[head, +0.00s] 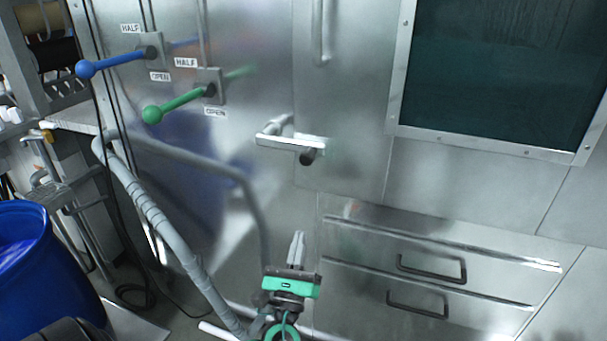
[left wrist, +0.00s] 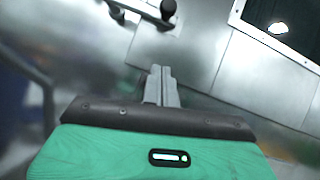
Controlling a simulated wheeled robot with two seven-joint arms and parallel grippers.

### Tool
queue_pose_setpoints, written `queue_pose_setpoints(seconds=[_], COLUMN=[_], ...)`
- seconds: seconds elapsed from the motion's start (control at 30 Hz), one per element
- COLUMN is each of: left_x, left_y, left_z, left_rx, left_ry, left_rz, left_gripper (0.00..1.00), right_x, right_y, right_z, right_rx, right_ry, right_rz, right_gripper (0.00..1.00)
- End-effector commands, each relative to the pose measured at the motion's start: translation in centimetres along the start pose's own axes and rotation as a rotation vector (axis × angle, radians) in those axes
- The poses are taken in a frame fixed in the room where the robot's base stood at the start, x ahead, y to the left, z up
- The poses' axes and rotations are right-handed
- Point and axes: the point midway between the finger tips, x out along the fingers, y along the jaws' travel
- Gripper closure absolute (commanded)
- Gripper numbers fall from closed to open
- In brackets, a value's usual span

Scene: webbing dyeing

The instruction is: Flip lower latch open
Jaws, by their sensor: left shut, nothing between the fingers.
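The lower latch (head: 288,143) is a metal lever on the steel door, lying roughly level, with a dark round knob (head: 308,157) at its right end. The knob also shows at the top of the left wrist view (left wrist: 168,8), with part of the lever to its left. My left gripper (head: 298,236), with a green body, is below the latch and apart from it, fingers pointing up. Its fingers (left wrist: 161,70) are together and empty. An upper latch or handle (head: 322,32) stands upright above, partly cut off. My right gripper is not in view.
A blue lever (head: 115,60) and a green lever (head: 180,103) stick out at upper left. Drawers with dark handles (head: 432,268) are at lower right. A dark window (head: 490,75) is at upper right. A hose (head: 165,220) and a blue barrel (head: 25,260) are at left.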

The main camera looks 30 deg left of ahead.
Motion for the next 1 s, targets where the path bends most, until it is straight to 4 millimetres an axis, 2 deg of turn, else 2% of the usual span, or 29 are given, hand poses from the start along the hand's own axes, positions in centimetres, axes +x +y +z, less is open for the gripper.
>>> queue_pose_setpoints(seconds=[0.1, 0.4, 0.53, 0.67, 1.0], left_x=[0.1, 0.2, 1.1, 3.2, 10.6], left_y=[-0.2, -0.2, -0.3, -0.3, -0.4], left_z=[0.9, 0.9, 1.0, 1.3, 1.5], left_rx=[0.014, 0.014, 0.013, 0.013, 0.013], left_ry=[-0.025, -0.025, -0.025, -0.027, -0.025], left_rz=[-0.005, -0.005, -0.005, -0.003, -0.004], left_gripper=[1.0, 1.0, 1.0, 1.0, 1.0], right_x=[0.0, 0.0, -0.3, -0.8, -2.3], right_y=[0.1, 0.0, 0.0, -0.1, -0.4], right_z=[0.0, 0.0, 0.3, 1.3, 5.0], right_rx=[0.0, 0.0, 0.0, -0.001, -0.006], right_ry=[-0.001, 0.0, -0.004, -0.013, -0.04], right_rz=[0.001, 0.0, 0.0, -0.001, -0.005], right_gripper=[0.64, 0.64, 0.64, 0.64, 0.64])
